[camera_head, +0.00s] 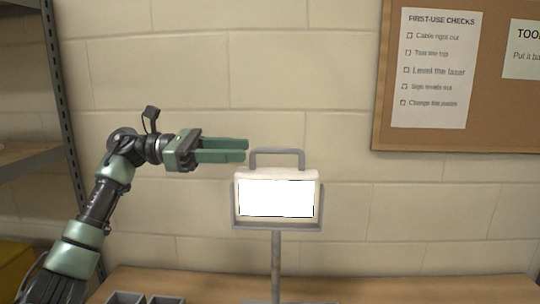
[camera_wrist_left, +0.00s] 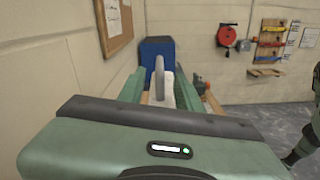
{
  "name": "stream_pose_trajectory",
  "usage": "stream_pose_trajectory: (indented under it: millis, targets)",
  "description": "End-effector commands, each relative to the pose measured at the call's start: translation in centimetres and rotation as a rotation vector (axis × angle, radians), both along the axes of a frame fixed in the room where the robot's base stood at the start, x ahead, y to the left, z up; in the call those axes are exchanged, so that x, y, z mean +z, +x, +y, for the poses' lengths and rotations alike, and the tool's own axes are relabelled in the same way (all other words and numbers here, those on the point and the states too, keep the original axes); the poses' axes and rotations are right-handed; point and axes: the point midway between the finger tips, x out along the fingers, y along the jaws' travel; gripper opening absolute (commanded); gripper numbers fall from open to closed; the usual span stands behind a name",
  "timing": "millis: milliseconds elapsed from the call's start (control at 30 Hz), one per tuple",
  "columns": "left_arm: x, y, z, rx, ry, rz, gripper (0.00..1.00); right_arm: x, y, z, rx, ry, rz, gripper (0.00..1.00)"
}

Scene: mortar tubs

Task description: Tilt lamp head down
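The lamp stands on the bench, its head (camera_head: 276,197) a white box with a bright glowing panel facing me. A grey U-shaped bracket (camera_head: 234,207) holds the head on an upright post (camera_head: 276,255). A grey handle (camera_head: 277,152) loops up from the top of the head. My left gripper (camera_head: 247,150) is open and empty, level with the handle and just left of it. In the left wrist view the handle (camera_wrist_left: 159,78) shows beyond and between the two green fingers, with the white head below it. My right gripper is not in view.
The wooden bench (camera_head: 200,281) runs along a block wall. Small grey tubs (camera_head: 127,297) sit at its front left. A shelf rack (camera_head: 62,130) stands at the left, and a notice board (camera_head: 385,100) hangs at the upper right. The bench right of the lamp is clear.

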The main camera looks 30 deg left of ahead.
Motion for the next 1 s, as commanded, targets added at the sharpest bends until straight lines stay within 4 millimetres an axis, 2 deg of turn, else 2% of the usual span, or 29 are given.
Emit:
stream_pose_trajectory:
  millis: [500, 867, 900, 1000]
  targets:
    - [0.2, 3.0, -6.2, -0.002, -0.001, 0.002, 0.34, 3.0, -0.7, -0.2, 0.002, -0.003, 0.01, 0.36]
    - [-0.1, 3.4, -7.0, 0.0, -0.002, 0.001, 0.34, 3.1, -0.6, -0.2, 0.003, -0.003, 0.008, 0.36]
    - [-0.1, 3.4, -7.0, 0.0, -0.002, 0.001, 0.32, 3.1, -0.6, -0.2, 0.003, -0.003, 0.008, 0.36]
    - [-0.1, 3.4, -7.0, 0.0, -0.002, 0.001, 0.04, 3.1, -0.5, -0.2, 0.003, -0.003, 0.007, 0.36]
